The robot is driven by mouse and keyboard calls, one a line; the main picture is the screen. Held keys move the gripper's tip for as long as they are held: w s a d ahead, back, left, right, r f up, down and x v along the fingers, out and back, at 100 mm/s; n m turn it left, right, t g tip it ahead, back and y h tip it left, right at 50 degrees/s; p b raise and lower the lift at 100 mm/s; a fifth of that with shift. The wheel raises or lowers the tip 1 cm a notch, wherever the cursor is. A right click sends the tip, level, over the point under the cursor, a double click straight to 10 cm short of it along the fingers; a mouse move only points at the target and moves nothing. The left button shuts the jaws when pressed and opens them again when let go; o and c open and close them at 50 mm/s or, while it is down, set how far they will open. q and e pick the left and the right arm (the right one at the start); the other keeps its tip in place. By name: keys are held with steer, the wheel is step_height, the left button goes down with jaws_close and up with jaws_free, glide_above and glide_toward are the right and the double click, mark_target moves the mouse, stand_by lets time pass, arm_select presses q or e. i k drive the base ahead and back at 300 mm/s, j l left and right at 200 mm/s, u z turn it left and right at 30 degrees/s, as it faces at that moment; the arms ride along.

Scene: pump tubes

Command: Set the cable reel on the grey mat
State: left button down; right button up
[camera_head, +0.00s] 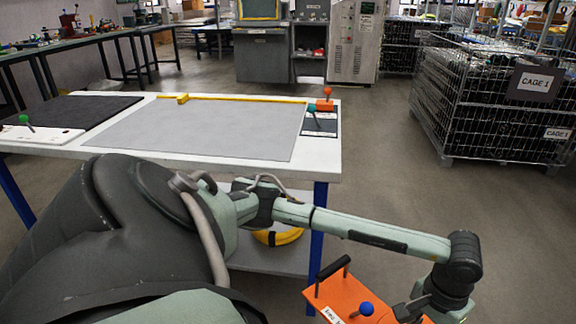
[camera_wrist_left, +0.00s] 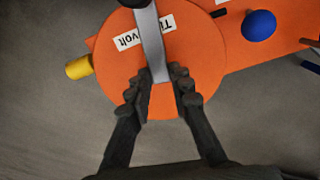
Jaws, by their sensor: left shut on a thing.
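The grey mat (camera_head: 205,128) lies flat on the white table in the head view, with its middle bare. In the left wrist view, an orange disc labelled "Trivolt" (camera_wrist_left: 188,62), which looks like the cable reel, has a grey strap-like handle (camera_wrist_left: 152,42) across it. My left gripper (camera_wrist_left: 160,82) is shut on that handle. In the head view my left arm reaches across to the lower right, away from the mat. The fingertips and the reel are not clearly seen there. My right gripper is not in view.
An orange panel (camera_head: 348,297) with a black handle and blue knob is at the lower right. A dark mat (camera_head: 75,107) lies left. A wire cage (camera_head: 490,100) stands right; floor between is clear.

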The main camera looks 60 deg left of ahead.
mark_target(189, 131)
steer(key=k+j+u, duration=0.15)
steer(key=u, duration=0.25)
steer(key=k+j+u, duration=0.15)
steer(key=j+u, duration=0.3)
steer(key=k+j+u, duration=0.15)
steer(key=j, duration=0.25)
steer(key=j+u, duration=0.15)
steer(key=j, duration=0.6)
steer(key=k+j, duration=0.15)
steer(key=j, duration=0.3)
